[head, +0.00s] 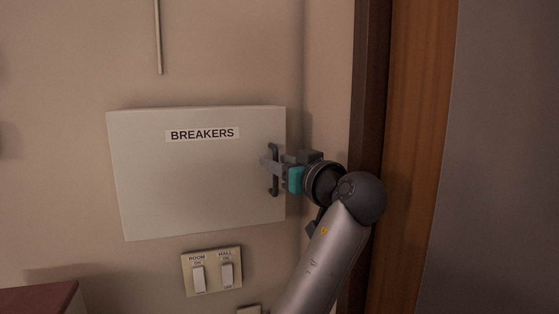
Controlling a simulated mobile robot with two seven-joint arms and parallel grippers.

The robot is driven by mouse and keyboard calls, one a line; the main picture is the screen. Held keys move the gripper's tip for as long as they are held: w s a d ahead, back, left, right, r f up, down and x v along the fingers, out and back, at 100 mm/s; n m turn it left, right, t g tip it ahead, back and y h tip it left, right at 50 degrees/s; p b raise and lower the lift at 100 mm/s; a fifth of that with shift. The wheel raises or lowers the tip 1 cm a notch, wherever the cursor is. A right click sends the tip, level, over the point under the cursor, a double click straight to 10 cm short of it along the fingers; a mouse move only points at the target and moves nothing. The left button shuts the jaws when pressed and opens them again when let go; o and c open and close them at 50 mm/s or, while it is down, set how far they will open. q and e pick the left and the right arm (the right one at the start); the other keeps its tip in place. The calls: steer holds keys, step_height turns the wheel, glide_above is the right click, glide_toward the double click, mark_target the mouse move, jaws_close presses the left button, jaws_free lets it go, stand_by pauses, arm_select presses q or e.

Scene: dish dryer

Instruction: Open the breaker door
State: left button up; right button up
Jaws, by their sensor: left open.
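The breaker door (185,180) is a pale grey panel labelled "BREAKERS" on the wall, and it looks closed. Its dark upright handle (274,183) sits near the right edge. My left gripper (268,164) is at the handle, coming from the right, with its fingers at the handle's middle. The fingers are open. I cannot tell whether they touch the handle. The gripper hides part of the door's right edge. My right gripper is not in view.
A switch plate (211,284) with two switches marked ROOM and HALL is below the door. A wooden door frame (415,150) stands close on the right, beside my left arm. A brown furniture top (38,299) is at the lower left. The wall left of the panel is clear.

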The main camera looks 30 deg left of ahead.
arm_select(q)
jaws_close()
stand_by(0.3)
stand_by(1.1)
